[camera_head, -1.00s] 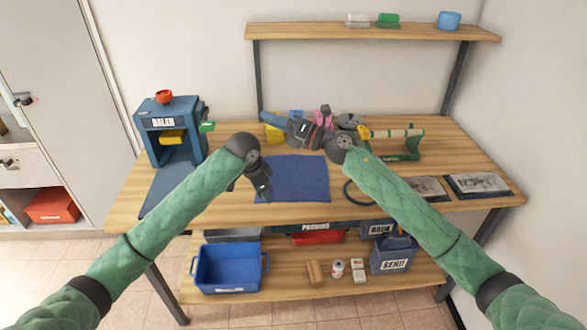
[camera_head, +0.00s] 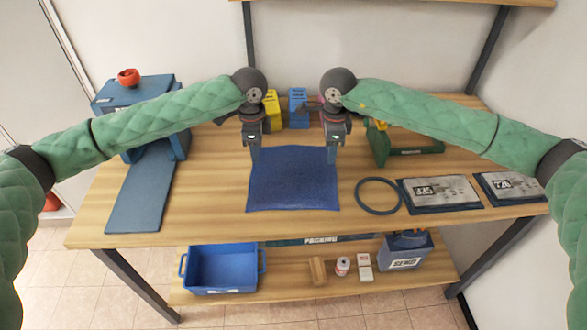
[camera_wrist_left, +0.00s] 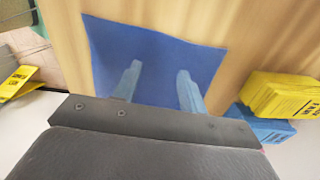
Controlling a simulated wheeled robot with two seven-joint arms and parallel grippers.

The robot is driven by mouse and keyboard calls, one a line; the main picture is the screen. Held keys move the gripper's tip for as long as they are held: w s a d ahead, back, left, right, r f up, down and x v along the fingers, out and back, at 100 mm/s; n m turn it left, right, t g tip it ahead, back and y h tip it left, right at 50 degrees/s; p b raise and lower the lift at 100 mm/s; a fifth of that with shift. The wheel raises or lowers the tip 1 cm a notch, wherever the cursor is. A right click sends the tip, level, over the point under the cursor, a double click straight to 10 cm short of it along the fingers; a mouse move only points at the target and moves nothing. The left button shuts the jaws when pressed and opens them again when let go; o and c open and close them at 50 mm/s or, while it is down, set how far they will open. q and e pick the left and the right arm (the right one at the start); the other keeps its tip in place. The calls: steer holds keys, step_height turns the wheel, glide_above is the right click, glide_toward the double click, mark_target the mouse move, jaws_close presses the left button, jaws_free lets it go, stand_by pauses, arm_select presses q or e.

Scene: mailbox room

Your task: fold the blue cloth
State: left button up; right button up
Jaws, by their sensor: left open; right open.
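The blue cloth (camera_head: 293,185) lies flat and unfolded on the wooden table, a rough square with its near edge towards the table front. It also shows in the left wrist view (camera_wrist_left: 150,55). My left gripper (camera_head: 255,158) is open at the cloth's far left corner, pointing down. In the left wrist view its two fingers (camera_wrist_left: 158,85) stand apart over the cloth with nothing between them. My right gripper (camera_head: 333,158) is open at the cloth's far right corner, pointing down. I cannot tell whether either gripper touches the cloth.
Yellow (camera_head: 272,110) and blue (camera_head: 298,108) boxes stand behind the cloth. A blue machine (camera_head: 125,95) with a long blue plate (camera_head: 142,190) is at left. A dark ring (camera_head: 378,195), grey packets (camera_head: 440,192) and a green stand (camera_head: 410,150) are at right. The table before the cloth is clear.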

mark_target(259, 176)
arm_select(q)
step_height(259, 176, down, 7)
steer(key=shift+r, duration=0.1)
arm_select(e)
step_height(259, 176, down, 7)
steer(key=shift+r, duration=0.1)
arm_select(q)
steer(key=shift+f, duration=0.5)
arm_select(e)
steer(key=shift+f, duration=0.5)
arm_select(q)
steer(key=shift+s+f, duration=0.1)
steer(key=shift+f, duration=0.05)
arm_select(e)
steer(key=shift+s+f, duration=0.1)
steer(key=shift+f, duration=0.05)
arm_select(q)
jaws_close()
arm_select(e)
jaws_close()
